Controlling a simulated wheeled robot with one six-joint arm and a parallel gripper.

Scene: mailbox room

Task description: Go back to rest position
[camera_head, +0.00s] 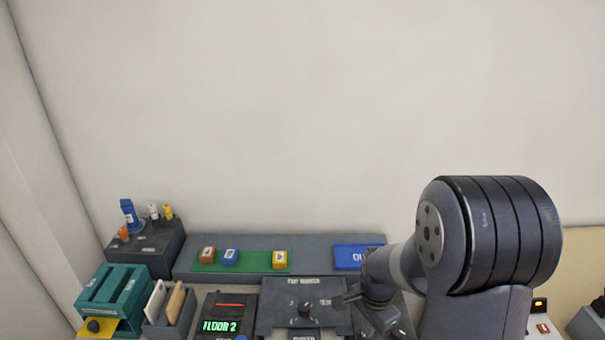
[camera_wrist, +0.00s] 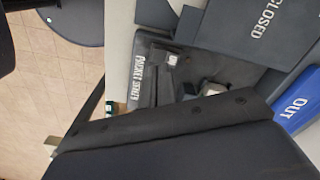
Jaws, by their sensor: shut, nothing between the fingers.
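My gripper (camera_head: 347,298) shows in the head view at the end of my folded arm, small and dark. It is shut with nothing between its fingers. It is over the right part of a dark panel (camera_head: 275,318) with a knob (camera_head: 305,309); I cannot tell whether it touches the panel. My arm hides the area to the right of it. In the wrist view a large dark part fills the bottom, and the fingertips cannot be clearly made out there.
A grey shelf (camera_head: 330,240) holds a green mat (camera_head: 253,262) with small coloured blocks and a blue OUT tray (camera_head: 350,257). A FLOOR 2 display (camera_head: 221,326), envelope holder (camera_head: 176,335), teal box (camera_head: 108,297) and dark peg block (camera_head: 150,250) stand left. The wall above is bare.

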